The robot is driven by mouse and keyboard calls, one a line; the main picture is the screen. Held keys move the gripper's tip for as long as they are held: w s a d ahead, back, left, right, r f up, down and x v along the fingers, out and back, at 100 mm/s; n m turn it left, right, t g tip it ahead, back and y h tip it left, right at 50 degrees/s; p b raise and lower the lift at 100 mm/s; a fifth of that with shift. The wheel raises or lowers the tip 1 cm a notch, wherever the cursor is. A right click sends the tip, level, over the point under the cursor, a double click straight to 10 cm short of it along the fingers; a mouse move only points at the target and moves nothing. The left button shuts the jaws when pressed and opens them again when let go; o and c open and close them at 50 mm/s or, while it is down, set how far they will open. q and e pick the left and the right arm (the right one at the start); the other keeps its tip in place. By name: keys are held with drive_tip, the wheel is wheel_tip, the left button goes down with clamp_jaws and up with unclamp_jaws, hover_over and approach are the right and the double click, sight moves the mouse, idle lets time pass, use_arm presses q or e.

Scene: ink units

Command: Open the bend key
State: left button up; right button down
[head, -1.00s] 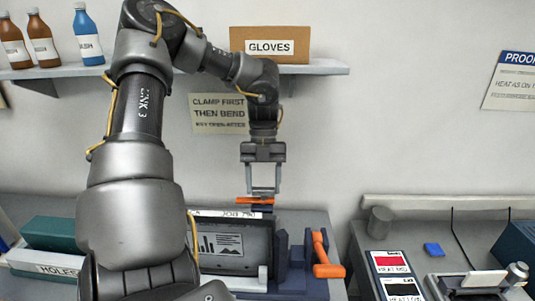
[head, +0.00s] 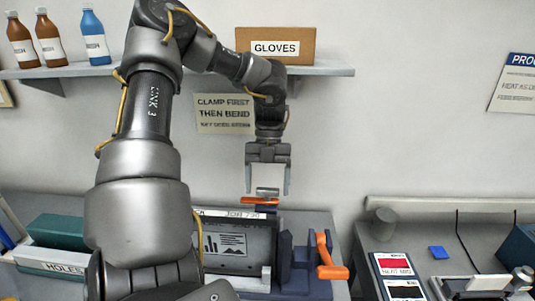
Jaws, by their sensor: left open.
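My left gripper (head: 267,184) points down over the bench, at the back edge of the bending unit. Its two fingers are apart. A small silver piece (head: 267,192) shows between the fingertips, with a gap on each side. An orange bar (head: 259,201) lies just below it, on a dark blue block. I cannot tell for certain which of these is the bend key. An orange lever (head: 325,256) stands on the right side of the dark blue unit (head: 294,266), apart from the gripper. My right gripper is not in view.
A grey panel (head: 233,238) with a chart stands left of the unit. My left arm hides part of the bench. A shelf (head: 190,71) with a gloves box (head: 275,44) and bottles is behind. A second bench (head: 450,214) with a heat sign stands right.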

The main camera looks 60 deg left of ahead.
use_arm(q)
drive_tip(key=shift+w+r, duration=0.1)
drive_tip(key=shift+r, duration=0.25)
wheel_tip(320, 180, up, 2)
drive_tip(key=shift+r+b, duration=0.25)
drive_tip(key=shift+b, duration=0.4)
drive_tip(key=s+d+r+b, duration=0.6)
drive_tip(key=s+d+r, duration=0.2)
drive_tip(key=d, duration=0.3)
drive_tip(key=shift+s+r, duration=0.4)
drive_tip(key=shift+r, duration=0.5)
